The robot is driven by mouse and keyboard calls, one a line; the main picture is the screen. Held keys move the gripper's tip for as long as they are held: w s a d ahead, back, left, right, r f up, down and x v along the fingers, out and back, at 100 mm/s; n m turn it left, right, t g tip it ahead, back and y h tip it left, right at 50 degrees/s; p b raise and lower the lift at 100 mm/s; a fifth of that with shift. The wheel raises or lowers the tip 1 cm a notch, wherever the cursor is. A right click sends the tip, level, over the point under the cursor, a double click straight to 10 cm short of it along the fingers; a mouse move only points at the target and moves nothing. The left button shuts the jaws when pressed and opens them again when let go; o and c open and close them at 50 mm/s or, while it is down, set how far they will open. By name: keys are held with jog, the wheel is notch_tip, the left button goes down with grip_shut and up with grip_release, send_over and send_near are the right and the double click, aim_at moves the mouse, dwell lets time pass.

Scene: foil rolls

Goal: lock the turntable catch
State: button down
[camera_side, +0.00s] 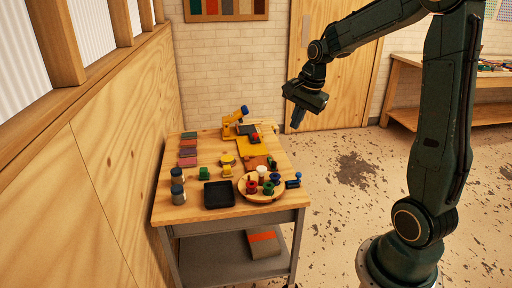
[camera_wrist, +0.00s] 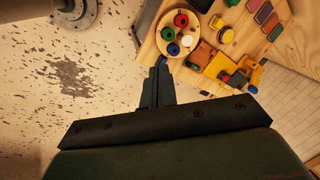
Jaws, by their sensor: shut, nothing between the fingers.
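The turntable (camera_side: 262,199) is a round wooden disc at the front right of the work table. It carries several foil rolls in red, green, blue and white. It also shows at the top of the wrist view (camera_wrist: 181,32). A blue catch (camera_side: 293,182) sits at the turntable's right edge in the side view. In the wrist view it is mostly hidden behind my fingertips, so I cannot tell its position. My gripper (camera_side: 297,122) is shut and empty, high above the floor to the right of the table. Its fingers also show in the wrist view (camera_wrist: 157,76).
The table (camera_side: 178,215) also holds a black tray (camera_side: 218,194), dark jars (camera_side: 178,186), coloured blocks (camera_side: 188,152), a yellow stand with a blue top (camera_side: 236,117) and small yellow and green pieces. A wooden wall runs along its left. The air around my gripper is clear.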

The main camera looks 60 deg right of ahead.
aim_at(299, 176)
jog(key=s+d+f+m, duration=0.1)
jog(key=d+f+m, duration=0.6)
jog(key=d+f, duration=0.3)
jog(key=s+d+f+m+y, duration=0.1)
jog(key=s+d+f+m, duration=0.1)
jog(key=d+f+m, duration=0.5)
jog(key=d+f, duration=0.2)
jog(key=d, duration=0.2)
jog(key=shift+s+d+f+g, duration=0.2)
jog(key=shift+s+f+g, duration=0.05)
jog(key=shift+f+g, duration=0.15)
jog(key=shift+f, duration=0.1)
jog(key=w+a+f, duration=0.2)
jog(key=w+f, duration=0.4)
jog(key=f, duration=0.4)
jog(key=shift+w+a, duration=0.85)
jog(key=shift+w, duration=0.05)
